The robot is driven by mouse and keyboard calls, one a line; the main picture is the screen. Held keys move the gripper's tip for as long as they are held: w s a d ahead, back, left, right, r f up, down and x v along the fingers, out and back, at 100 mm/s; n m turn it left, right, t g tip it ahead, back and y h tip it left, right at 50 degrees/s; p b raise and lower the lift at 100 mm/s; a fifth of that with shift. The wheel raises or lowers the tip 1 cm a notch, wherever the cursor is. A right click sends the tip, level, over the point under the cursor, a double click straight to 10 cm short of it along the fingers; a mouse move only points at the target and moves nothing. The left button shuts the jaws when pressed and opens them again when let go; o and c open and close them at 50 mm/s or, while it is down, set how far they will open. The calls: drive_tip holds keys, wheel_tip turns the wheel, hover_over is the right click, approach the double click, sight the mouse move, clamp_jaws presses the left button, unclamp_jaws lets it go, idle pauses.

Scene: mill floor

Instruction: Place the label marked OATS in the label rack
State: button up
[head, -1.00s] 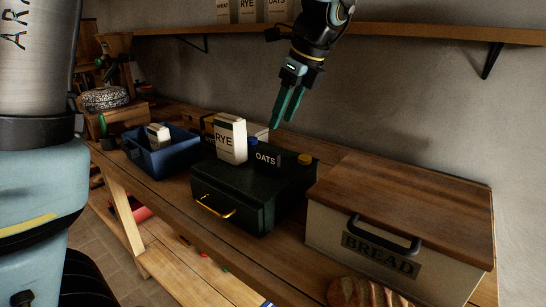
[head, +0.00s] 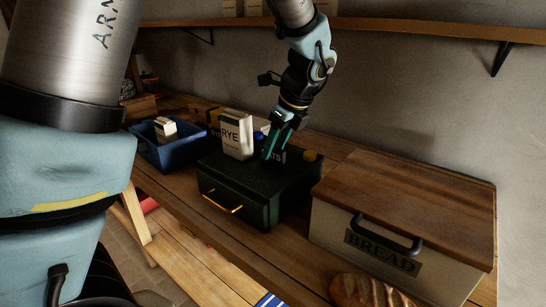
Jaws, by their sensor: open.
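The OATS label (head: 281,156) is a dark plate with white lettering. It stands on top of the dark green drawer box (head: 285,185). Only the end of its word shows, because my gripper covers the rest. My gripper (head: 271,152) points down with its teal fingers in front of the label, close to it. The jaws are open, and I cannot tell whether the label lies between them or whether they touch it. I cannot make out a label rack for certain in the head view.
A blue bin (head: 168,153) stands left, a BREAD box (head: 400,205) right, and a loaf (head: 365,291) in front. A wall shelf (head: 400,30) runs above.

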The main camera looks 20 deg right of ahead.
clamp_jaws()
idle(0.4)
